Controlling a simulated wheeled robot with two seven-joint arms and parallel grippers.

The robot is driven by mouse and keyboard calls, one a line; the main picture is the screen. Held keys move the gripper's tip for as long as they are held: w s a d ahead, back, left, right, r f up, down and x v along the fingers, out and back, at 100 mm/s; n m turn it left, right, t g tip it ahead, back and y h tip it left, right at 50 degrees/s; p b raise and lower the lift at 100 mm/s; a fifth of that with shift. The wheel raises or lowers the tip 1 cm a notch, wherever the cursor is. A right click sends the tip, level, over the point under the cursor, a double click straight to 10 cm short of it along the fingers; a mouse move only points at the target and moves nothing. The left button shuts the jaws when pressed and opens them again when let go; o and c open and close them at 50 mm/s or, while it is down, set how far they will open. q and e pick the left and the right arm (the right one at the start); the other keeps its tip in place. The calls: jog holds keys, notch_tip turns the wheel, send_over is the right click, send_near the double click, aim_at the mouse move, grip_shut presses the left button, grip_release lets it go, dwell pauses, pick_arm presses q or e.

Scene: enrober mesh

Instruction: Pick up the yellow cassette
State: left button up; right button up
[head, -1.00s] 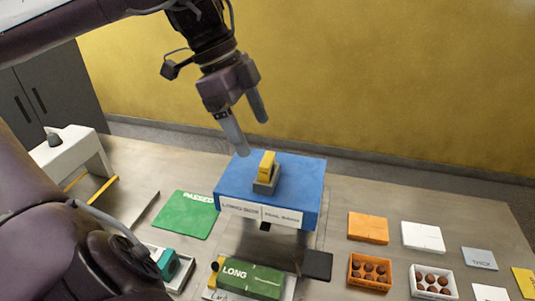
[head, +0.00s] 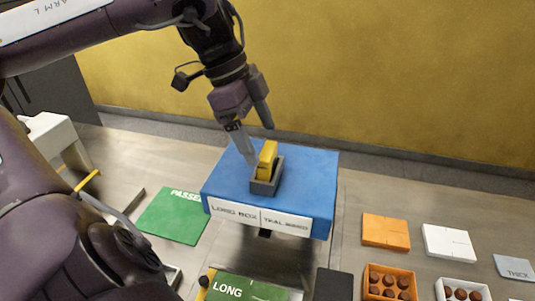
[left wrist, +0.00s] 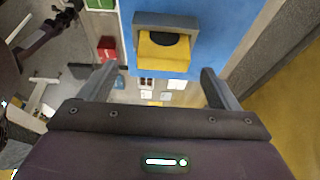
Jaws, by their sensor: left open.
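The yellow cassette (head: 268,154) stands upright in a small grey holder (head: 262,187) on top of a blue box (head: 312,180). My left gripper (head: 258,143) is open and empty, with its fingertips close above and beside the cassette in the head view. In the left wrist view the cassette (left wrist: 163,52) lies between the lines of the two open fingers (left wrist: 158,70), ahead of their tips. A dark round mark shows on the cassette there. I cannot tell whether a finger touches it. My right gripper is not in view.
A green PASSED mat (head: 170,216) lies left of the blue box. A green LONG box (head: 245,288) and a black block (head: 333,284) are in front. Orange (head: 386,231) and white (head: 449,242) lids and chocolate boxes (head: 390,283) lie to the right. A yellow wall stands behind.

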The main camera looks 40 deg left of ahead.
aim_at(267, 150)
pick_arm(q)
jog(key=p+x, duration=0.1)
jog(key=x, duration=0.2)
jog(key=shift+w+d+f, duration=0.1)
jog(key=shift+w+f, duration=0.05)
jog(key=shift+f, duration=0.15)
jog(key=shift+w+f, duration=0.2)
jog(key=shift+f, duration=0.3)
jog(key=shift+s+d, duration=0.1)
jog(key=shift+r, duration=0.1)
jog(key=shift+c, duration=1.1)
jog(key=c, duration=0.9)
